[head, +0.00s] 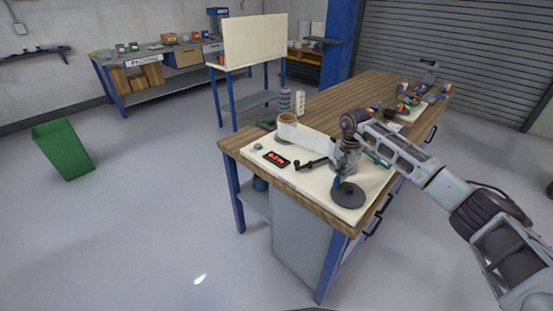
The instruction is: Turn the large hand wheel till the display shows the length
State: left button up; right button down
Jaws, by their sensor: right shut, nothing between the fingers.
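The large hand wheel is a dark round disc (348,195) lying flat near the front right corner of a cream mat on the workbench. A small black display (276,159) with red digits lies on the mat to its left; the digits are too small to read. A wide white film strip (307,137) runs behind the display toward my right gripper. My right gripper (337,183) points down from the right arm, close above the wheel's back left edge. It looks shut and empty; I cannot tell whether it touches the wheel. My left gripper is out of view.
A black crank-like part (311,163) lies between display and gripper. Striped grey and white cylinders stand behind the film. Tools and small parts fill the far right of the wooden bench (345,93). A green bin (62,149) stands on the floor at left.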

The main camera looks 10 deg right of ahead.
jog(key=shift+s+a, duration=0.1)
jog(key=shift+a, duration=0.3)
jog(key=shift+w, duration=0.2)
jog(key=shift+w+d+b, duration=0.1)
jog(key=shift+w+b, duration=0.2)
jog(key=shift+w, duration=0.05)
jog(key=shift+r, duration=0.15)
notch_tip(320, 180, up, 7)
jog(key=p, duration=0.4)
dwell(0.8)
dwell(0.6)
